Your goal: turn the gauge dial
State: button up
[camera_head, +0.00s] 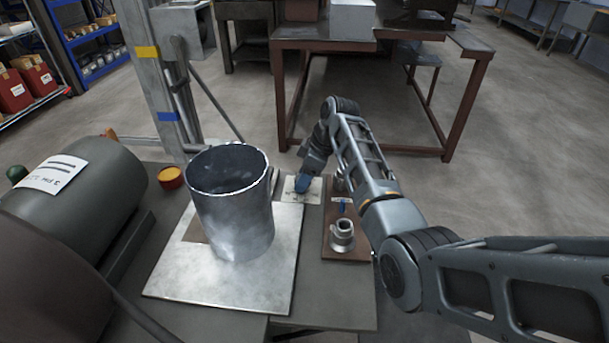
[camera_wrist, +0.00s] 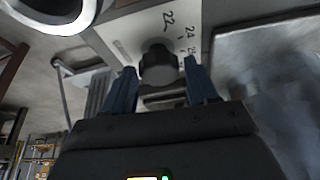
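The gauge dial is a dark round knob (camera_wrist: 159,66) on a pale plate (camera_wrist: 128,36) printed with numbers such as 22 and 24 in the wrist view. In the head view the pale plate (camera_head: 313,194) lies on the bench right of the metal cylinder, and the knob is hidden by my gripper (camera_head: 303,183). In the wrist view my gripper (camera_wrist: 160,72) has its two blue fingers apart, one on each side of the knob. A small gap shows at the left finger; I cannot tell if the right one touches.
An upright metal cylinder (camera_head: 233,215) stands on a sheet-metal plate (camera_head: 172,272) left of my gripper. A brown board (camera_head: 345,255) with a metal fitting (camera_head: 342,238) and a blue-handled valve lies to the right. A yellow-orange round container (camera_head: 170,178) is further left.

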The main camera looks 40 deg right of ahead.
jog(key=c, duration=0.8)
jog(key=shift+o, duration=0.2)
jog(key=shift+n, duration=0.3)
jog(key=n+g+y+b, duration=0.1)
jog(key=n, duration=0.2)
jog(key=shift+w+d+b, duration=0.15)
jog(key=shift+b, duration=0.25)
jog(key=shift+n+g+y+b, duration=0.3)
jog(key=shift+n+g+b, duration=0.65)
jog(key=shift+n, duration=1.05)
jog(key=o, duration=1)
